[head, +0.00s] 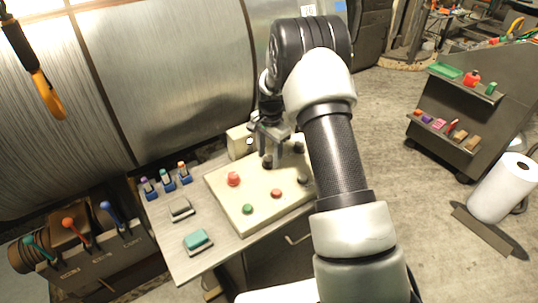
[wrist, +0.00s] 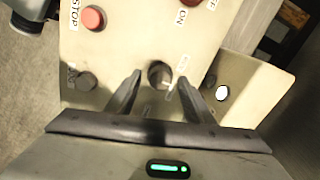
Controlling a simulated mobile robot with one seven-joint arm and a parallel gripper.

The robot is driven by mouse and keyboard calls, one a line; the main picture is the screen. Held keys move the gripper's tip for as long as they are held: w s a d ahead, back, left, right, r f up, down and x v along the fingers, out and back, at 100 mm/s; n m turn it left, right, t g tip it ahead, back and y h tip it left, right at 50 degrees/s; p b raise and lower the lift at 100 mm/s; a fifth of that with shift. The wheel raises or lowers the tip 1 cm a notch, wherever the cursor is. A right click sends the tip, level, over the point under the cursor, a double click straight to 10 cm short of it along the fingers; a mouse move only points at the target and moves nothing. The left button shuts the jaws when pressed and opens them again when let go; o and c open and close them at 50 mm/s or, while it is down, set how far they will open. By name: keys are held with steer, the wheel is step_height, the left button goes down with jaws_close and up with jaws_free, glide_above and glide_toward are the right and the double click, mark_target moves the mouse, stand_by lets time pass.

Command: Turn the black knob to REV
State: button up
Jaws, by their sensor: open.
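A round black knob (wrist: 159,73) stands on the cream control panel (wrist: 130,45) in the wrist view. My gripper (wrist: 160,78) is open, with one finger on each side of this knob; I cannot tell whether they touch it. The label beside the knob is partly hidden by a finger and unreadable, so its setting cannot be told. In the head view my gripper (head: 268,150) points down at the back of the panel, over a dark knob (head: 267,163).
Another dark knob (wrist: 87,81) and a red button (wrist: 93,18) marked STOP are on the panel. A small box with a white button (wrist: 222,92) stands close beside it. A green button (head: 248,208) and red mushroom button (head: 233,179) are nearer the front.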

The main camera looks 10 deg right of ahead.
steer(key=shift+f, duration=0.2)
steer(key=c, duration=1)
steer(key=shift+c, duration=0.2)
steer(key=shift+n, duration=0.3)
steer(key=n+b, duration=0.2)
steer(key=n, duration=0.1)
steer(key=shift+w, duration=0.1)
steer(key=n+b, duration=0.1)
steer(key=n, duration=0.4)
steer(key=shift+b, duration=0.35)
steer(key=shift+n, duration=0.3)
